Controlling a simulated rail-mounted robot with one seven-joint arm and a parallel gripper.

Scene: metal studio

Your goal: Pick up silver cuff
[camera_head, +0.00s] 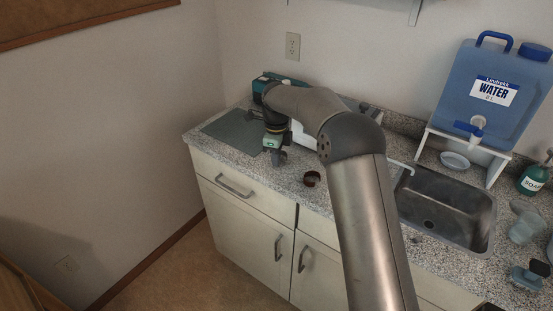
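A small dark metallic ring, likely the silver cuff (312,178), lies on the speckled countertop near its front edge. It is to the left of the sink and just left of my arm. My gripper (279,158) is above the counter, to the left of and a little behind the cuff, apart from it in the picture. It points down. Its fingers are too small and dark to tell whether they are open or shut.
A grey-green mat (228,133) lies on the counter's left end. A teal box (268,80) stands behind my wrist. A sink (445,205), a blue water jug (490,95) on a white stand and a soap bottle (535,178) are to the right. My arm hides part of the counter.

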